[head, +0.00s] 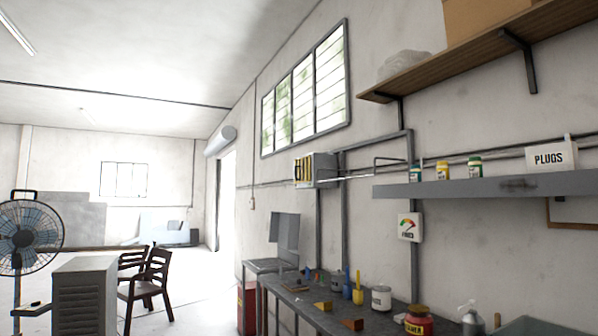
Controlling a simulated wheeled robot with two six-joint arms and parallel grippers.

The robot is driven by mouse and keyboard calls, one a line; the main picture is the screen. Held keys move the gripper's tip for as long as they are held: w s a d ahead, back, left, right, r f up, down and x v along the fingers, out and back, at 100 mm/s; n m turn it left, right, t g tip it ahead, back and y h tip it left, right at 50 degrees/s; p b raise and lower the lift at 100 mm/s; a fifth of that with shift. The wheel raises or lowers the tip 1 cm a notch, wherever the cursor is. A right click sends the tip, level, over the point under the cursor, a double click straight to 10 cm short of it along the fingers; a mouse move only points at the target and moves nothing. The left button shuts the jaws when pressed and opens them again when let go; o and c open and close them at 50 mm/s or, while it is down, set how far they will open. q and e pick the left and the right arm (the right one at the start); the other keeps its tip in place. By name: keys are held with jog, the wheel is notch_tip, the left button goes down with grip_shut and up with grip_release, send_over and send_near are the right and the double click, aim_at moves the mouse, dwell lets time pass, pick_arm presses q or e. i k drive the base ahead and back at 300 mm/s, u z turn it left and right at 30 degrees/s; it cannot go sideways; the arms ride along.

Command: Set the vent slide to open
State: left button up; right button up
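A small grey box with a yellow and dark slatted front (316,169) is fixed high on the right wall, below the window; it looks like the vent. Thin rods run from it to the right along the wall. I cannot make out a separate slide on it or tell whether it is open or shut. Neither of my grippers shows in the head view.
A workbench (295,293) with jars, bottles and small blocks runs along the right wall. A fan (25,238), grey cabinet (84,296) and dark chairs (150,283) stand left.

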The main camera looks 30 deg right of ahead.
aim_at(305, 158)
jog(key=z, duration=0.2)
jog(key=i, duration=7.95)
jog(key=z, duration=3.35)
